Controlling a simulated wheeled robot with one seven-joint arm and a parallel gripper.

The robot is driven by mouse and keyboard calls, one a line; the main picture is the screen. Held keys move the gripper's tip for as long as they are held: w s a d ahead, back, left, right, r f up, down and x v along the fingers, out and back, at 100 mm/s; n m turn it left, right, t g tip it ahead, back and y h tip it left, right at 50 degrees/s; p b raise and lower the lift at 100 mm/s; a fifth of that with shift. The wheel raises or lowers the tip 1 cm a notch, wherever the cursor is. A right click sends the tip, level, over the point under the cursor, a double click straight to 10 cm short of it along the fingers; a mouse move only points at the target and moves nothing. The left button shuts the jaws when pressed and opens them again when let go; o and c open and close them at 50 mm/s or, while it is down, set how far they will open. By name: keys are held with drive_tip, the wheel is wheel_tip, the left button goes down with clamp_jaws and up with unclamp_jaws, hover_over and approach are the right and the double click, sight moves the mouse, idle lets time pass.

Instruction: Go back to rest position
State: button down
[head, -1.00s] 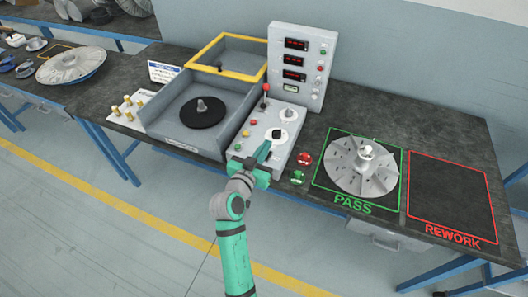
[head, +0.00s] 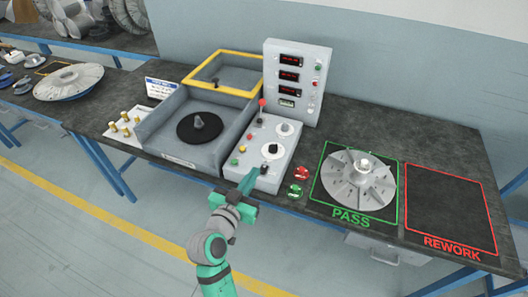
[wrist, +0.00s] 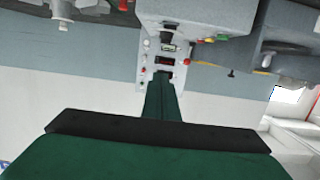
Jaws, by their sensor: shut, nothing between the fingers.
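My gripper (head: 250,180) is shut and empty in the head view, just in front of the lower edge of the grey control box (head: 266,148). In the wrist view its green fingers (wrist: 161,100) are together with nothing between them. The control box carries a red-topped lever, a dial knob and several coloured buttons. I cannot tell whether the fingertips touch the box. A finned metal impeller (head: 359,180) lies inside the green PASS outline (head: 365,218).
The red REWORK outline (head: 452,241) is empty. A grey machine (head: 185,150) with a black turntable (head: 200,130) and a yellow-framed guard (head: 223,88) stands left of the control box. The display panel (head: 296,82) rises behind. Red and green buttons (head: 295,190) sit near the bench's front edge.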

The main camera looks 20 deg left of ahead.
drive_tip(key=shift+a, duration=0.1)
drive_tip(key=s+d+f+n+g+y, duration=0.2)
drive_tip(key=s+d+f+n+y, duration=0.1)
drive_tip(key=s+d+f, duration=1.05)
drive_tip(key=s+d+r+m+h, duration=0.1)
drive_tip(key=s+d, duration=0.1)
drive_tip(key=s, duration=0.4)
drive_tip(key=s+d+r+m+h, duration=0.1)
drive_tip(key=s+d, duration=0.2)
drive_tip(key=s, duration=0.4)
drive_tip(key=s+d+r+t, duration=0.1)
drive_tip(key=s+d, duration=0.2)
drive_tip(key=s, duration=0.4)
drive_tip(key=shift+m+h, duration=0.4)
drive_tip(key=shift+r, duration=0.1)
